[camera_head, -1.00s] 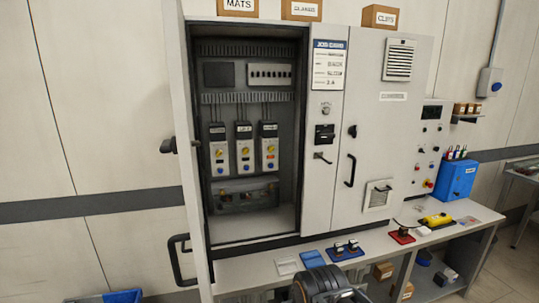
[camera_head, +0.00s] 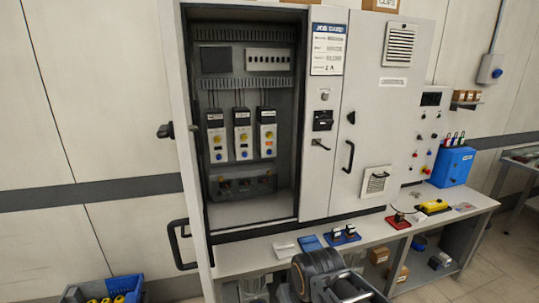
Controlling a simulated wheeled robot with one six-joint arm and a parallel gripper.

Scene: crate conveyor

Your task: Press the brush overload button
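The open cabinet (camera_head: 249,210) stands ahead, with three overload units inside in a row: a left one (camera_head: 217,140), a middle one (camera_head: 243,138) and a right one (camera_head: 267,137). Each has a dark top, a pale front and small coloured buttons, including yellow and blue. Their labels are too small to read, so I cannot tell which is the brush unit. My gripper (camera_head: 350,291) is at the bottom edge, partly cut off, in front of the bench and well below and apart from the units. I cannot tell whether its fingers are open or shut.
The cabinet's open door (camera_head: 190,150) with black handles stands at the left. A bench (camera_head: 262,262) with small trays and switches runs below. A blue box (camera_head: 453,168) stands at the right. A blue crate (camera_head: 100,290) sits at the lower left. The cabinet opening is clear.

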